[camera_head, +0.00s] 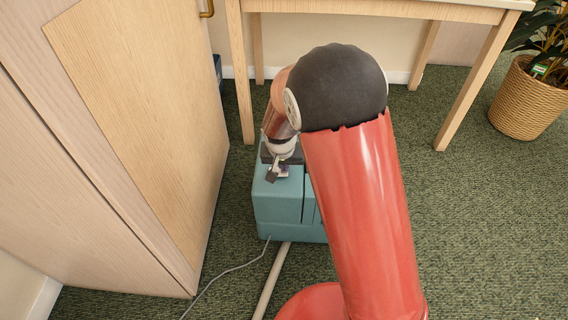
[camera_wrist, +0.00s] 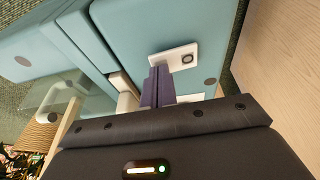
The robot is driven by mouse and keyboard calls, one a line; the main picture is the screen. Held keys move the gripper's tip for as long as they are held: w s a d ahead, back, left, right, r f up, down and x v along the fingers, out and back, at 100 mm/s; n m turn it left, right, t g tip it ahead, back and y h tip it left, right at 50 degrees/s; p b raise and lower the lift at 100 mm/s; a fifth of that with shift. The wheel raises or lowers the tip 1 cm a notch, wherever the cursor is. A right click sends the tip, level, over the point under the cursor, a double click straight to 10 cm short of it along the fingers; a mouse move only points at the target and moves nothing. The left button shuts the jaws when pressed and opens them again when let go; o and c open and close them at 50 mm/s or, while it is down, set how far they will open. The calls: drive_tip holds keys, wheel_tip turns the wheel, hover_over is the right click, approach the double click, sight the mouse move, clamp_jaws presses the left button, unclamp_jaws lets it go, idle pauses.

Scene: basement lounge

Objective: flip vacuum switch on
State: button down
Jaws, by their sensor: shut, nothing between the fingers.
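The vacuum (camera_head: 277,203) is a teal box on the carpet, partly hidden behind my arm; its teal top fills much of the wrist view (camera_wrist: 130,30). A small white switch plate with a dark round mark (camera_wrist: 187,57) is set in that top. My gripper (camera_head: 274,174) is over the vacuum's top, pointing down. In the wrist view, its purple-grey fingers (camera_wrist: 157,82) are shut together with nothing between them. Their tips are at the left end of the switch plate and hide part of it. I cannot tell whether they touch it, or which way the switch is set.
A wooden cabinet (camera_head: 150,120) stands close on the left. A wooden table (camera_head: 380,10) is behind the vacuum, and a potted plant in a woven basket (camera_head: 528,100) is at right. A grey cord (camera_head: 228,273) and a pale hose (camera_head: 272,280) lie on the carpet in front.

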drive_tip(key=shift+d+f+b, duration=0.1)
drive_tip(key=shift+f+b, duration=0.3)
drive_tip(key=shift+b, duration=0.05)
drive_tip(key=shift+r, duration=0.1)
drive_tip(key=shift+a+r, duration=0.3)
drive_tip(key=shift+a, duration=0.4)
drive_tip(key=r+p, duration=0.2)
drive_tip(key=r, duration=0.1)
drive_tip(key=r+p, duration=0.2)
drive_tip(key=shift+w+d+r, duration=0.1)
drive_tip(key=shift+d, duration=0.25)
drive_tip(key=d+v, duration=0.2)
drive_tip(key=v, duration=0.6)
drive_tip(key=shift+s+r, duration=0.3)
drive_tip(key=shift+s, duration=0.15)
